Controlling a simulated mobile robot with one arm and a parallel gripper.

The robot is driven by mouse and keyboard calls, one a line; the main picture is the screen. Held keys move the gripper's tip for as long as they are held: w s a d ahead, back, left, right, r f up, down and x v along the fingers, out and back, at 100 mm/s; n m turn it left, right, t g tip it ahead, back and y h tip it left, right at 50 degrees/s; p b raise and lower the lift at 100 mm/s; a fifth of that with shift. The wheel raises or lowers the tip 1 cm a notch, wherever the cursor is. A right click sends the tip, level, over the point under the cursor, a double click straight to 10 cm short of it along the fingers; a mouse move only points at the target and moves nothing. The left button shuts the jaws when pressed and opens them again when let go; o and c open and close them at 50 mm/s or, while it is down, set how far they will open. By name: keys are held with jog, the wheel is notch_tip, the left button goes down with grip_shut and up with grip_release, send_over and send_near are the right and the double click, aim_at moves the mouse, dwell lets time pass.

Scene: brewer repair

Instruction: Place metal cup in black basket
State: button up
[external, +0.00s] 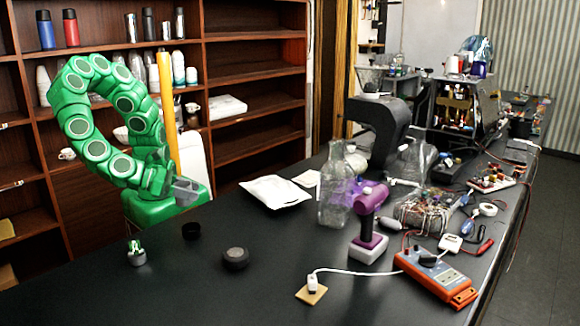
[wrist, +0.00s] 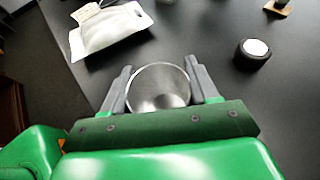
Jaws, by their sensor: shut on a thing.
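My gripper (wrist: 158,80) is shut on the metal cup (wrist: 158,101), with a grey finger on each side of it. The wrist view looks into the cup's open, shiny, apparently empty inside. In the external view my gripper (external: 186,188) is over the left end of the black table, and the cup is too small there to tell from the grey fingers. A wire-mesh basket (external: 424,214) full of cables stands far to the right of my gripper. I cannot tell which is the black basket.
A dark puck (external: 236,259) lies on the table (external: 190,295), near a small cup with green contents (external: 137,257). A white bag (external: 275,191), glass flask (external: 336,190), purple tool (external: 371,215) and orange meter (external: 436,275) stand farther right. The front left table is mostly clear.

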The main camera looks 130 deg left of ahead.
jog(key=shift+w+d+f, duration=0.15)
jog(key=shift+w+f, duration=0.6)
jog(key=shift+f, duration=0.2)
jog(key=shift+w+d+f, duration=0.15)
jog(key=shift+w+f, duration=0.6)
jog(key=shift+f, duration=1.65)
jog(key=shift+f, duration=0.15)
jog(key=o, duration=1.1)
jog(key=shift+c, duration=0.2)
